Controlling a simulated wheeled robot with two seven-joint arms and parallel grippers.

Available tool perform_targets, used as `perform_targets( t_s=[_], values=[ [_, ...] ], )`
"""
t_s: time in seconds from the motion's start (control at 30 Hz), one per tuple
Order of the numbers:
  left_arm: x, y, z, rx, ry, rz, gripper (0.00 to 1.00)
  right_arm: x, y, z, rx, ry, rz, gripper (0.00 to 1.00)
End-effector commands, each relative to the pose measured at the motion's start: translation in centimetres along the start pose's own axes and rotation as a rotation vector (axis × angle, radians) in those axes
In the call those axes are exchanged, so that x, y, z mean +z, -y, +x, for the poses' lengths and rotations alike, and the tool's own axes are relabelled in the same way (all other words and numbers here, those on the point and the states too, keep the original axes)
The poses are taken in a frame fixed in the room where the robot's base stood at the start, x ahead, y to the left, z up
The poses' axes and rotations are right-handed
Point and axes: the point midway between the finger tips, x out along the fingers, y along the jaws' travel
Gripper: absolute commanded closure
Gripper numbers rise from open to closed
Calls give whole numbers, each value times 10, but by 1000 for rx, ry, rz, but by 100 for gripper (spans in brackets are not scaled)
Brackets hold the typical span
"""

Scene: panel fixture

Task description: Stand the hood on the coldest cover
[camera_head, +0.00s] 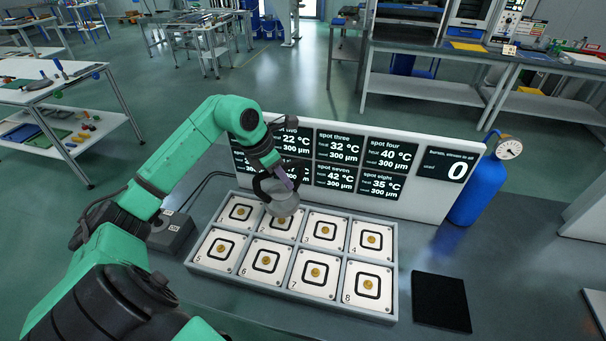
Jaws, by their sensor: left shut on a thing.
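My left gripper (276,190) is shut on the hood (286,207), a small grey cup-like piece. The hood is at cover two (282,224), overlapping its back part in the picture; I cannot tell whether it touches. The covers are white squares with black rings and brass centres, in two rows in a grey tray (235,283). Cover three (325,231) and cover seven (315,272) are bare. The panel (418,208) reads 22 °C for spot two, 32 for three, 40 for four, 42 for seven, 35 for eight. My arm hides other readings. My right gripper is out of view.
A black square pad (441,302) lies right of the tray. A blue gas cylinder (478,190) with a gauge stands right of the panel, whose counter reads 0. A dark grey box (171,232) with a cable sits left of the tray.

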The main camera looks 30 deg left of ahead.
Motion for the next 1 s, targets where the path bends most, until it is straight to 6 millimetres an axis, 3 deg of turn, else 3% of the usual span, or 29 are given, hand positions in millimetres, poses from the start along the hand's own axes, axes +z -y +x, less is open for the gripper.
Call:
perform_targets(
  t_s=[0.17,0.53,1.0],
  values=[
    [-5,-2,7,-1,5,-2,100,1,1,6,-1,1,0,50],
    [-23,-2,50,-1,5,-2,100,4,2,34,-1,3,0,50],
    [-25,-2,55,1,4,-1,100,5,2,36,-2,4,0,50]
  ],
)
